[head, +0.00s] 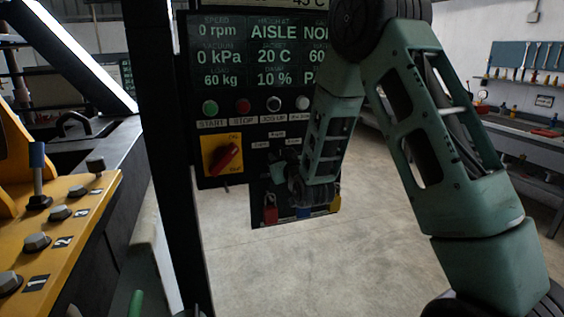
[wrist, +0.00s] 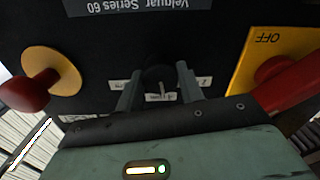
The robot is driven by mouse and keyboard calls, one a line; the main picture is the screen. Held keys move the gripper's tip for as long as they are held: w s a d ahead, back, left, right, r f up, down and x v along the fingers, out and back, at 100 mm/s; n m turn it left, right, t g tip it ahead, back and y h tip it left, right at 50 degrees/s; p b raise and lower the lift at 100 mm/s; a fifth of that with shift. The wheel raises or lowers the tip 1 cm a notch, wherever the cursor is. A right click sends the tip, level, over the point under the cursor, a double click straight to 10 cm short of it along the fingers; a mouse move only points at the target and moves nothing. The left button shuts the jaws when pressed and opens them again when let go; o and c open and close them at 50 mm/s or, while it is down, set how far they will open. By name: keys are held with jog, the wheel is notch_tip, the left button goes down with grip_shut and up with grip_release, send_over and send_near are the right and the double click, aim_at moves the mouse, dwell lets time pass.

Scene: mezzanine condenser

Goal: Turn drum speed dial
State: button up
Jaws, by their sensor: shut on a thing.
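In the wrist view a small black dial (wrist: 160,76) with a pale mark below it sits on the dark panel. The two grey fingers of my gripper (wrist: 158,84) stand on either side of the dial and are shut on it. In the head view my gripper (head: 289,168) is at the lower part of the control panel (head: 262,193), right of the red rotary switch. The arm hides the dial in that view. Small labels beside the dial are too small to read.
A red rotary switch (head: 228,156) on a yellow plate is close beside my gripper. A red knob on a yellow disc (wrist: 68,70) is on the other side in the wrist view. Padlocks hang below, including a red one (head: 270,212). Start and stop buttons sit above.

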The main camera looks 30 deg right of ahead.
jog(key=n+b, duration=0.3)
jog(key=n, duration=0.2)
jog(key=n+b, duration=0.4)
jog(key=n, duration=0.1)
jog(key=shift+s+d+f, duration=0.1)
jog(key=shift+d, duration=0.05)
dwell(0.4)
jog(key=o, duration=1)
jog(key=shift+s, duration=0.15)
